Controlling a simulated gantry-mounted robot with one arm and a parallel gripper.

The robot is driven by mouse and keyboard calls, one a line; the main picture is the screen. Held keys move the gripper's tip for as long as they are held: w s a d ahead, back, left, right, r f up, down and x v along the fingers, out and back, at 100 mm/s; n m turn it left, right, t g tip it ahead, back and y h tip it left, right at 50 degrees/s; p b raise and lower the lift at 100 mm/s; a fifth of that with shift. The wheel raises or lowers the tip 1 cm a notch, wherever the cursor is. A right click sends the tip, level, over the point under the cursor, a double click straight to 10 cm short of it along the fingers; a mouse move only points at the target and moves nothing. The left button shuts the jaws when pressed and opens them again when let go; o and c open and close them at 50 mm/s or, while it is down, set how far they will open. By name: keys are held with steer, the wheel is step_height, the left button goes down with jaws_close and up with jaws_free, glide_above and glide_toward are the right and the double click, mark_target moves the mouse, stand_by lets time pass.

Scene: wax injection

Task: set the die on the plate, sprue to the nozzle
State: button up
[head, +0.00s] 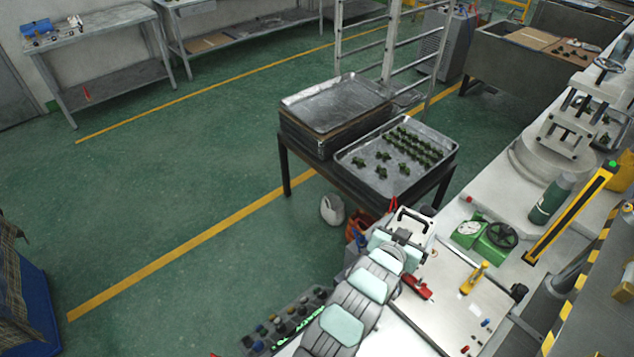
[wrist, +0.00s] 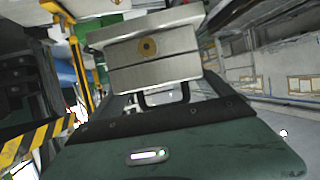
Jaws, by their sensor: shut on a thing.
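The die is a silver-grey, two-part metal block (wrist: 155,78) with a round brass-coloured sprue hole in its face toward the wrist camera. My gripper (wrist: 165,97) is shut on the die, which stands out beyond the dark fingers. In the head view my gripper (head: 406,238) is at the end of my pale-green-panelled arm, near the front edge of the bench. The die there is a pale block (head: 416,219), partly hidden by the gripper. I cannot make out the plate or the nozzle with certainty.
A pale bench top (head: 450,318) lies right of my arm, with a yellow-handled clamp (head: 473,278), a red-handled tool (head: 417,287) and a green dial device (head: 468,232). A yellow-black post (head: 570,213) stands farther right. A tray (head: 353,158) of small green pieces lies beyond.

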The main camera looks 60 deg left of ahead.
steer(key=w+d+f+m+h, duration=0.1)
steer(key=w+d+f, duration=0.1)
steer(key=d+f, duration=0.2)
steer(key=w+d+f+m+t+h+b, duration=0.1)
steer(key=w+d+f, duration=0.1)
steer(key=d+f, duration=0.3)
steer(key=w+d+f+b, duration=0.1)
steer(key=d+f, duration=0.3)
steer(key=d, duration=0.5)
steer(key=shift+w+d+f+m+h, duration=0.25)
steer(key=shift+w+f+m+h, duration=0.15)
steer(key=shift+w, duration=0.2)
steer(key=shift+s+a+f, duration=0.15)
steer(key=shift+f, duration=0.4)
steer(key=shift+f, duration=0.3)
steer(key=o, duration=1.8)
steer(key=shift+s+f, duration=0.1)
